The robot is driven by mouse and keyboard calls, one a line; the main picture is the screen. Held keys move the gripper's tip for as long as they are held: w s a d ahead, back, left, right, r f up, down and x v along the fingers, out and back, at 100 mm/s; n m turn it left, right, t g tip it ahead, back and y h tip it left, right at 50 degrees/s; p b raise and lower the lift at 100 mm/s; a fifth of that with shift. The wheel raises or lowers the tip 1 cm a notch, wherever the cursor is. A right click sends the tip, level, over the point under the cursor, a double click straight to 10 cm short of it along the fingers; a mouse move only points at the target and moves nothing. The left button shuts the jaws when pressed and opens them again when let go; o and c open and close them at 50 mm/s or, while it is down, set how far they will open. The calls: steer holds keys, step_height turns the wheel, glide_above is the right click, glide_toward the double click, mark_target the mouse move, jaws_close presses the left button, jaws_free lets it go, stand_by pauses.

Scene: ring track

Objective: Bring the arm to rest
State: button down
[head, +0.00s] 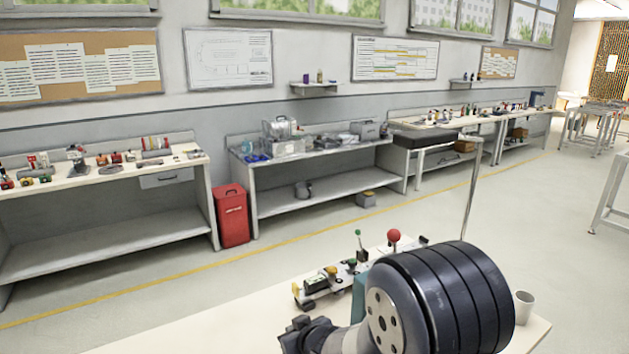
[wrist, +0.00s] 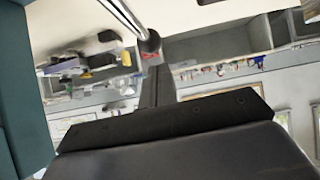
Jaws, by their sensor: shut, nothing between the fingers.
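My gripper (wrist: 154,68) shows in the wrist view as a narrow dark pair of fingers reaching up from a wide black plate. The fingers are together with nothing between them. In the head view a large dark ribbed joint of my arm fills the bottom right, above a light table (head: 235,325). It hides part of that table. I cannot clearly make out the fingers in the head view.
A red bin (head: 232,215) stands between wall benches. The floor (head: 150,290) beyond the table is clear.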

steer(key=r, duration=0.1)
steer(key=s+r, duration=0.1)
steer(key=shift+d+r+p, duration=0.3)
steer(key=shift+d+r, duration=0.05)
steer(key=shift+d, duration=0.05)
steer(key=shift+s+d+b, duration=0.25)
steer(key=shift+s+b, duration=0.05)
steer(key=shift+b, duration=0.2)
steer(key=shift+s+d+t+b, duration=0.15)
steer(key=shift+s+t+b, duration=0.3)
steer(key=shift+b, duration=0.6)
steer(key=r+t+y+b, duration=0.1)
steer(key=b, duration=0.2)
steer(key=shift+s+d+t, duration=0.25)
steer(key=shift+s+d, duration=0.1)
steer(key=shift+s, duration=0.05)
steer(key=shift+s+d+r+y+b, duration=0.1)
steer(key=shift+s+r+y+b, duration=0.15)
steer(key=shift+b, duration=0.25)
steer(key=shift+r, duration=0.1)
